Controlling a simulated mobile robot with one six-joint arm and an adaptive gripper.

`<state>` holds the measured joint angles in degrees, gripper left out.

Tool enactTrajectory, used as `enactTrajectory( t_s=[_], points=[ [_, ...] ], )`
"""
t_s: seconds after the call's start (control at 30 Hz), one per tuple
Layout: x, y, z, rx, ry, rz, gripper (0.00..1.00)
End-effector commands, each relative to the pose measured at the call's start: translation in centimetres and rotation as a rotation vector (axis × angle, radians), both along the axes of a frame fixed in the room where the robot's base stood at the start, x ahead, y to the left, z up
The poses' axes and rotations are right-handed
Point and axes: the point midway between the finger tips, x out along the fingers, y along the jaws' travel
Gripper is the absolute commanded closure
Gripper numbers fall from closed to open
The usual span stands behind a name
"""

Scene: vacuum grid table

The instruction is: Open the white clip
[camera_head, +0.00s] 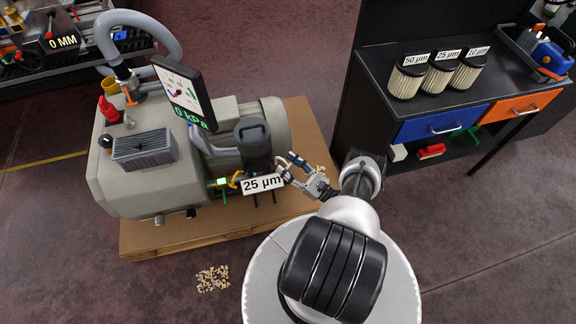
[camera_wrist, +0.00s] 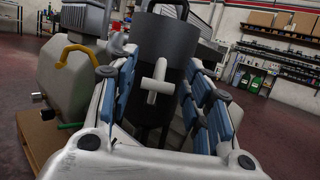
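The white clip (camera_wrist: 157,82) is a pale T-shaped piece on the front of a dark cylindrical filter housing (camera_wrist: 165,45). It stands out toward the wrist camera. My gripper (camera_wrist: 164,62) is open, with blue-padded fingers to the left and right of the clip, and nothing shows held between them. In the head view my gripper (camera_head: 286,170) is just right of the dark housing (camera_head: 253,140), near the "25 µm" label (camera_head: 262,184). I cannot make out the clip in the head view. Whether a finger touches it is unclear.
The housing belongs to a grey vacuum pump (camera_head: 150,190) on a wooden pallet (camera_head: 300,125). A yellow handle (camera_wrist: 75,55) is left of my fingers. A gauge screen (camera_head: 184,92) reads 0 kPa. Filters (camera_head: 438,76) stand on a dark workbench (camera_head: 500,85). Pellets (camera_head: 212,279) lie on the floor.

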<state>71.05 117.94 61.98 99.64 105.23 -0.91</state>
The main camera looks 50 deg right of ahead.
Motion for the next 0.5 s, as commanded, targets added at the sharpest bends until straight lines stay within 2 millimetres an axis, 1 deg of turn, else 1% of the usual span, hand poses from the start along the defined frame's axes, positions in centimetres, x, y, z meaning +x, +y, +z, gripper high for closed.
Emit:
enactTrajectory(
  t_s=[0.03, 0.1, 0.37, 0.5],
  points=[
    [0.0, 0.07, -0.05, 0.001, 0.001, 0.001, 0.49],
    [0.0, 0.11, -0.07, 0.001, 0.001, 0.001, 0.45],
    [0.02, 0.17, -0.13, 0.003, 0.004, 0.003, 0.45],
    [0.04, 0.13, 0.27, 0.003, 0.004, 0.003, 0.45]
  ],
)
